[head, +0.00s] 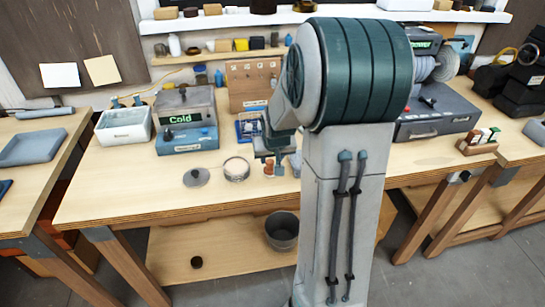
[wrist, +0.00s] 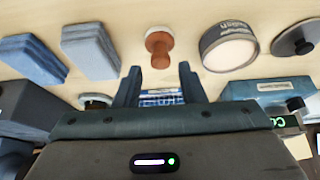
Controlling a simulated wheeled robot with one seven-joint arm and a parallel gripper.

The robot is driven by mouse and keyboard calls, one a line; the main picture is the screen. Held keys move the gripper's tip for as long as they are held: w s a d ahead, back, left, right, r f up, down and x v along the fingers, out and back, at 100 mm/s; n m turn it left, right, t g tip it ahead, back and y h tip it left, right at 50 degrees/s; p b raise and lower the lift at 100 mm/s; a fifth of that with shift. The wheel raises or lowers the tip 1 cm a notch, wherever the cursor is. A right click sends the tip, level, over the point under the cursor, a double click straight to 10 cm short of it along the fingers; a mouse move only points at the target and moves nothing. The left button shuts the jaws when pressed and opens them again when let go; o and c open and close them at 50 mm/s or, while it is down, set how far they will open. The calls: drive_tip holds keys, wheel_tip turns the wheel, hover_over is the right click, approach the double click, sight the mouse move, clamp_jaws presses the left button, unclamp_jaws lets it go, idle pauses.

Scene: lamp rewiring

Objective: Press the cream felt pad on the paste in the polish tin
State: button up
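The cream felt pad (wrist: 156,31) has a brown wooden handle (wrist: 160,52) and stands on the bench, pad down, as seen in the wrist view; its handle also shows in the head view (head: 268,169). The polish tin (wrist: 229,46) stands beside it, open, with a pale inside; in the head view the tin (head: 236,170) is left of the pad. The tin's lid (head: 196,178) lies on the bench further left. My gripper (wrist: 160,76) is open and empty, its fingers spread on either side of the handle's line, apart from it. My arm hides part of the bench in the head view.
A white bin (head: 125,125) and a grey-topped device reading "Cold" (head: 186,120) stand behind on the left. Grey-blue folded cloths or blocks (wrist: 91,50) lie beside the pad in the wrist view. The bench front left of the lid is clear.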

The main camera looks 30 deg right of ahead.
sight(271, 163)
drive_tip(key=shift+b+x, duration=1.8)
drive_tip(key=shift+x, duration=0.85)
drive_tip(key=c, duration=0.6)
drive_tip(key=shift+r+p, duration=1.7)
drive_tip(key=shift+r, duration=0.85)
drive_tip(key=shift+c, duration=0.6)
